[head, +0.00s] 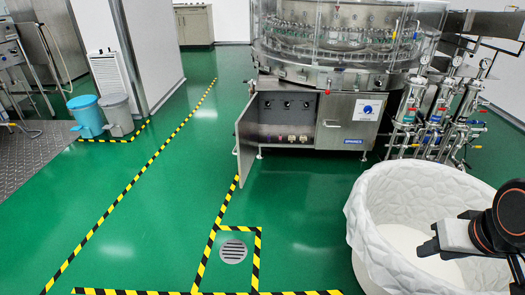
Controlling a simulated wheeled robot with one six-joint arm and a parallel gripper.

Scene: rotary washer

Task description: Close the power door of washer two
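The rotary washer (340,45) stands at the back, right of centre, a round steel machine with a clear guard on a steel cabinet. A cabinet door (247,140) at the left of its front stands wide open, swung out towards me. Round fittings and connectors show in the open compartment (288,115). No label marks which washer this is. My gripper (432,246) is at the lower right, in front of the white tub and far from the door. Its fingers are too small and unclear to tell open from shut.
A large white tub (370,225) fills the lower right. Valves and gauges on pipes (435,115) stand right of the washer. Blue (86,115) and grey (116,113) bins stand at the left. Green floor with striped tape and a round drain (233,251) is clear before the door.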

